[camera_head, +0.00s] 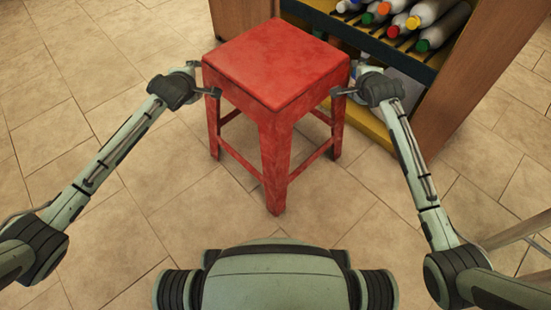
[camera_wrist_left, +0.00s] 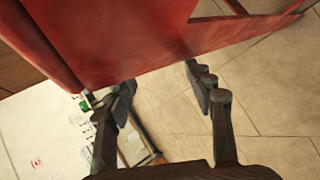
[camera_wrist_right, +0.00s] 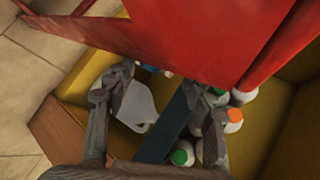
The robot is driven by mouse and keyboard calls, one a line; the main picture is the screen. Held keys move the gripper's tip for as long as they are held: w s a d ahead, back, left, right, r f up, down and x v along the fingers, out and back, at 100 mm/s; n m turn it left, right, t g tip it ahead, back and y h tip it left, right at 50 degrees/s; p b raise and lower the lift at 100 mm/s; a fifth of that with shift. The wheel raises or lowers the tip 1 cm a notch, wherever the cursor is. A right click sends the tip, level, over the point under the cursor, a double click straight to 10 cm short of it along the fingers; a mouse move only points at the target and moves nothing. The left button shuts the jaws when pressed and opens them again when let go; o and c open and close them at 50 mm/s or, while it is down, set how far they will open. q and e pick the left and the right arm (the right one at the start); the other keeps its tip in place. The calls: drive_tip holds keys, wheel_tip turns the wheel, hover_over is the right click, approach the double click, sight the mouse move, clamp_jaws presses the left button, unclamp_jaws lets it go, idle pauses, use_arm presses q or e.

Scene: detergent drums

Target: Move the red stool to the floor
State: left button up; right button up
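The red stool (camera_head: 275,65) is upright in the middle of the head view, a corner toward me. Its visible legs seem to meet the tiled floor (camera_head: 160,215). My left gripper (camera_head: 213,92) is beside the stool's left side, just below the seat; in the left wrist view its fingers (camera_wrist_left: 163,92) are apart, with floor visible between them. My right gripper (camera_head: 339,92) is beside the right side at similar height; its fingers (camera_wrist_right: 165,95) are also apart, with shelf contents showing between them. Whether either finger touches the stool is unclear.
A wooden shelf unit (camera_head: 480,85) with several bottles (camera_head: 425,12) stands directly behind the stool and to its right. Metal bars (camera_head: 525,240) show at the lower right. Floor to the left and in front is clear.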

use_arm(q)
drive_tip(key=shift+d+r+h, duration=0.2)
drive_tip(key=shift+d+h, duration=0.1)
drive_tip(key=o, duration=0.5)
drive_tip(key=shift+a, duration=0.85)
use_arm(e)
drive_tip(key=shift+d+r, duration=0.15)
drive_tip(key=shift+d, duration=0.45)
use_arm(q)
drive_tip(key=shift+a, duration=0.2)
use_arm(e)
drive_tip(key=o, duration=0.5)
drive_tip(key=shift+s+d, duration=0.1)
drive_tip(key=shift+d, duration=0.05)
use_arm(q)
drive_tip(key=shift+s, duration=0.15)
drive_tip(key=v, duration=1.1)
drive_tip(key=shift+s+d+r, duration=0.15)
drive_tip(key=shift+s+r, duration=0.05)
drive_tip(key=shift+s, duration=0.15)
use_arm(e)
drive_tip(key=v, duration=1.2)
drive_tip(key=shift+d, duration=0.15)
